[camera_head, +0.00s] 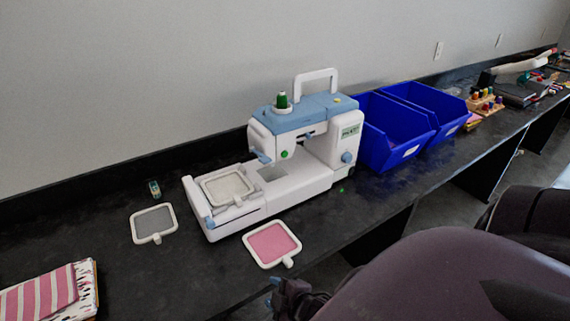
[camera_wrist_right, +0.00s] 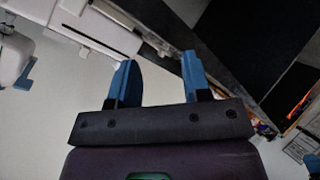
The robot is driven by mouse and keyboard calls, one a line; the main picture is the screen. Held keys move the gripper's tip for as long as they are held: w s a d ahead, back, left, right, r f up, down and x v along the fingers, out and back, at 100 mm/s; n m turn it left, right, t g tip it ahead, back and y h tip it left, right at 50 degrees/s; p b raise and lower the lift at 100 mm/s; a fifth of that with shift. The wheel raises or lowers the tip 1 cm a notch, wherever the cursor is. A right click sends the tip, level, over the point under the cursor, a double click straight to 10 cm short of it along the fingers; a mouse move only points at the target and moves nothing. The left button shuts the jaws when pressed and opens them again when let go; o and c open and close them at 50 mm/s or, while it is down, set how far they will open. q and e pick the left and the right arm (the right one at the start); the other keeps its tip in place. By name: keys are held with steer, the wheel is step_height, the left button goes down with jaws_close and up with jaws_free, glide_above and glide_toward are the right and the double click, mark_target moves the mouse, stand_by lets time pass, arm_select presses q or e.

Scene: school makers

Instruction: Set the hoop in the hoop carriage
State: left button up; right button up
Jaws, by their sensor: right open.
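The white and blue embroidery machine (camera_head: 310,165) stands on the dark counter. A hoop with pale cloth (camera_head: 228,187) lies on the carriage (camera_head: 236,213) at its left end; I cannot tell whether it is seated. A hoop with pink cloth (camera_head: 271,244) lies flat in front of the machine, its tab toward the counter's front edge. A hoop with grey cloth (camera_head: 154,222) lies left of the machine. My right gripper (camera_head: 281,290) is near the front edge, just below the pink hoop and apart from it. In the right wrist view the gripper (camera_wrist_right: 158,75) is open and empty. My left gripper is out of view.
Two blue bins (camera_head: 395,135) stand right of the machine. A small bottle (camera_head: 154,188) stands behind the grey hoop. Folded striped cloth (camera_head: 45,294) lies at the lower left. The counter between this cloth and the pink hoop is clear.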

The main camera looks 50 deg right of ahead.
steer(key=s+m, duration=0.1)
steer(key=m, duration=0.2)
steer(key=s+m, duration=0.1)
steer(key=m, duration=0.1)
steer(key=s+a+f+m, duration=0.1)
steer(key=s+m, duration=0.1)
steer(key=m, duration=0.1)
steer(key=shift+s+a+m, duration=0.1)
steer(key=shift+m, duration=0.2)
stand_by(0.7)
